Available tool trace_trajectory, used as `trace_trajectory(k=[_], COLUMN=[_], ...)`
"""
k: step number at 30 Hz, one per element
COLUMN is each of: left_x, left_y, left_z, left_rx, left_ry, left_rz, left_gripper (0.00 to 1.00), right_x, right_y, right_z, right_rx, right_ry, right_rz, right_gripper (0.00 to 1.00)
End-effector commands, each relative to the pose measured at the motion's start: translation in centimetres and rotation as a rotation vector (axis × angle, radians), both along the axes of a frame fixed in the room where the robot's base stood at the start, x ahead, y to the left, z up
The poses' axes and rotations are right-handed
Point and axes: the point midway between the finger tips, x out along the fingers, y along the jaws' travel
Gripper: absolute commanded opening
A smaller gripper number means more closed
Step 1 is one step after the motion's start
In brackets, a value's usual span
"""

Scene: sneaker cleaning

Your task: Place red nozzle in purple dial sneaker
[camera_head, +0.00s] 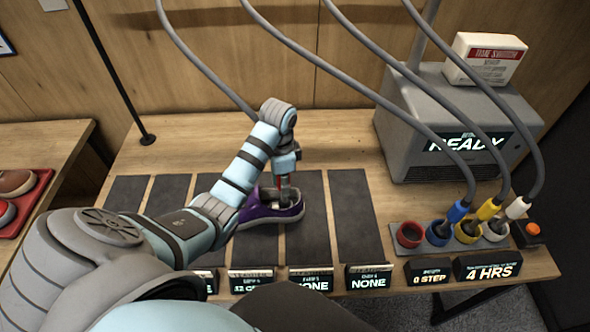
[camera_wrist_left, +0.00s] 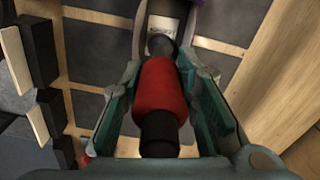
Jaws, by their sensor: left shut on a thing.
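The purple sneaker (camera_head: 268,214) sits on one of the dark mats in the middle of the table, its opening facing up. My left gripper (camera_head: 285,168) is above the sneaker's opening and is shut on the red nozzle (camera_head: 284,184), which points down into the opening. In the left wrist view the red nozzle (camera_wrist_left: 161,88) lies between both fingers of the gripper (camera_wrist_left: 163,75), its dark tip over the sneaker's pale insole label (camera_wrist_left: 163,24). I cannot tell whether the tip touches the sneaker inside. My right gripper is not in view.
A grey hose (camera_head: 205,68) runs down to my left gripper. At the right, a holder has an empty red ring (camera_head: 409,234) beside blue, yellow and white nozzles (camera_head: 457,211). A grey machine (camera_head: 440,125) reading "READY" stands behind. Dark mats (camera_head: 352,205) beside the sneaker are bare.

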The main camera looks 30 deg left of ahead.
Motion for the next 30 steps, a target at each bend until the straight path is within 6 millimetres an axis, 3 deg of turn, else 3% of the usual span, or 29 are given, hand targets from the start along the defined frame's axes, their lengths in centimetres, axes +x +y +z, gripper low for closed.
trace_trajectory(k=[16,17,20,30], left_x=[-0.59,-0.59,-0.57,-0.54], left_y=[0.77,0.77,0.76,0.74], left_z=[-0.27,-0.33,-0.31,-0.24], left_rx=[0.003,0.003,0.004,0.004], left_ry=[0.0,0.001,0.0,0.0], left_rz=[0.014,0.014,0.014,0.013], left_gripper=[0.0,0.3,0.46,0.48], right_x=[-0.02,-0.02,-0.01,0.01], right_y=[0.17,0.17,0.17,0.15], right_z=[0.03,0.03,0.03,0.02], right_rx=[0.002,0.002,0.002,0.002], right_ry=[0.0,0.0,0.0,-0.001], right_rz=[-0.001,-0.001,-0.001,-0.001], right_gripper=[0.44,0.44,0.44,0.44])
